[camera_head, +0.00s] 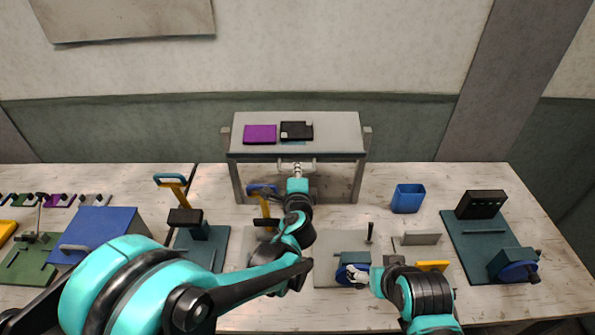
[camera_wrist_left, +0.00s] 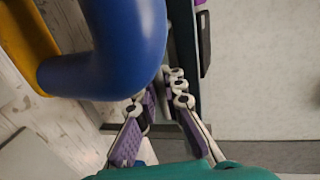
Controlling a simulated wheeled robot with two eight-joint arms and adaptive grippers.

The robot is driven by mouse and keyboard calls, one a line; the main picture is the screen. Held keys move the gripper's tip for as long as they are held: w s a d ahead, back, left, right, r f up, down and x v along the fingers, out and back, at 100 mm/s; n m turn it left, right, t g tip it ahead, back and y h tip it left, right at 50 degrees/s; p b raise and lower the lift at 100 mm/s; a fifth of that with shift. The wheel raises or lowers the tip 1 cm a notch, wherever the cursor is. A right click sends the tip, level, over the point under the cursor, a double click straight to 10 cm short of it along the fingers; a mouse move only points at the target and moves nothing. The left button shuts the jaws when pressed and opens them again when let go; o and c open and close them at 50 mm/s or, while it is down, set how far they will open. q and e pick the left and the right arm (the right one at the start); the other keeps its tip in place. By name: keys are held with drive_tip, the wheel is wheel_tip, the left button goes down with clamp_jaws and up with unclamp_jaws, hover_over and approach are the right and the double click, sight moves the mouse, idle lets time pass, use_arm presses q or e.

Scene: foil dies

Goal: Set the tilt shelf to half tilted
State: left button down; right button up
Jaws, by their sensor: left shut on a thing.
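The tilt shelf (camera_head: 340,130) stands at the back middle between two side posts, its grey board carrying a purple block and a black block. A pale handle (camera_head: 309,166) runs along its front edge. My left gripper (camera_head: 296,167) is at that handle, shut on it; the grip itself is small in the head view. In the left wrist view the purple-padded fingers (camera_wrist_left: 155,135) are partly behind a blue lever grip, so the contact is hidden. My right gripper (camera_head: 360,275) is low at the front beside a blue handwheel; its jaws are too small to read.
The blue lever grip (camera_wrist_left: 125,45) on a yellow arm is close to my left wrist. A blue bin (camera_head: 408,199) stands right of the shelf. Teal machines stand left and right. Bare table lies between shelf and bin.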

use_arm(q)
drive_tip(key=shift+s, duration=0.1)
drive_tip(key=c, duration=1.6)
unclamp_jaws()
drive_tip(key=shift+r, duration=0.1)
drive_tip(key=v, duration=1.2)
drive_tip(key=shift+s, duration=0.1)
